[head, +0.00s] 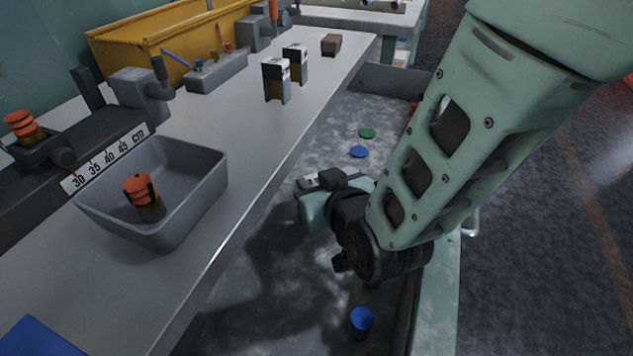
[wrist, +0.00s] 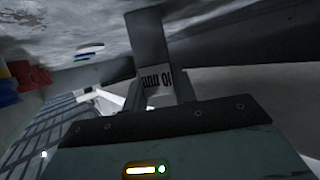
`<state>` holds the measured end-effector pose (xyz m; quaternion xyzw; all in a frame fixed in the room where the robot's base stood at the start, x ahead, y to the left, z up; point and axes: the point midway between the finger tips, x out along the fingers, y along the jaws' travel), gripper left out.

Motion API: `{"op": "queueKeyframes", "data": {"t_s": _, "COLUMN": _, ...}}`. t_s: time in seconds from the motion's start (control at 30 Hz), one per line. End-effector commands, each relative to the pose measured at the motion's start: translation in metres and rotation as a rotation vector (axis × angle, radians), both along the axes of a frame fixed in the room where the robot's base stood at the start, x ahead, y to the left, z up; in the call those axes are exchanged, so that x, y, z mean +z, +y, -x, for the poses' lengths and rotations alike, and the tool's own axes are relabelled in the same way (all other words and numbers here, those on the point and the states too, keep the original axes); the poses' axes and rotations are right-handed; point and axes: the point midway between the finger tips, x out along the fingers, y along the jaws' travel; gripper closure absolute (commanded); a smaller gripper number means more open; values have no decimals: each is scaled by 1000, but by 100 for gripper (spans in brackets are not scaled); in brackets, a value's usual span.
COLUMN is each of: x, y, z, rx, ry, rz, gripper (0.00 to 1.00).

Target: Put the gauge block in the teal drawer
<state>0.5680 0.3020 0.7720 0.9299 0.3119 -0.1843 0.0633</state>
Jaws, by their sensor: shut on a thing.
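The teal drawer (head: 438,310) is pulled open along the bench's right side, with a teal front edge and a mottled grey floor. My gripper (head: 318,183) is low over or inside the drawer, beside the bench edge; its exact height is hard to tell. In the wrist view my gripper (wrist: 157,88) is shut on the gauge block (wrist: 156,76), a small piece with a pale face marked "10 mm". The fingers hide much of the block. In the head view my gripper and wrist mostly hide it.
A green disc (head: 367,132), a blue disc (head: 359,152) and a blue cylinder (head: 361,321) lie in the drawer. On the bench (head: 235,230) stand a grey bin (head: 205,205) holding an orange-topped piece, and two dark blocks with pale tops (head: 276,80). The bench edge runs close beside my gripper.

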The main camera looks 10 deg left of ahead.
Motion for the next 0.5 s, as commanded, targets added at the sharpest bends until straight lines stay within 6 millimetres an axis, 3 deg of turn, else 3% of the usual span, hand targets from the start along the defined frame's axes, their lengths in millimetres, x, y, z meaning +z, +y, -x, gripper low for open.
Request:
{"op": "queueKeyframes", "data": {"t_s": 0.17, "x": -1, "y": 0, "z": 0, "rx": 0, "ry": -1, "rz": -1, "gripper": 98}}
{"op": "queueKeyframes", "data": {"t_s": 0.2, "x": -2, "y": 0, "z": 0, "rx": 0, "ry": 0, "rz": 0, "gripper": 70}}
{"op": "queueKeyframes", "data": {"t_s": 0.27, "x": -1, "y": 0, "z": 0, "rx": 0, "ry": 0, "rz": 0, "gripper": 53}}
{"op": "queueKeyframes", "data": {"t_s": 0.5, "x": -1, "y": 0, "z": 0, "rx": -1, "ry": 0, "rz": 0, "gripper": 51}}
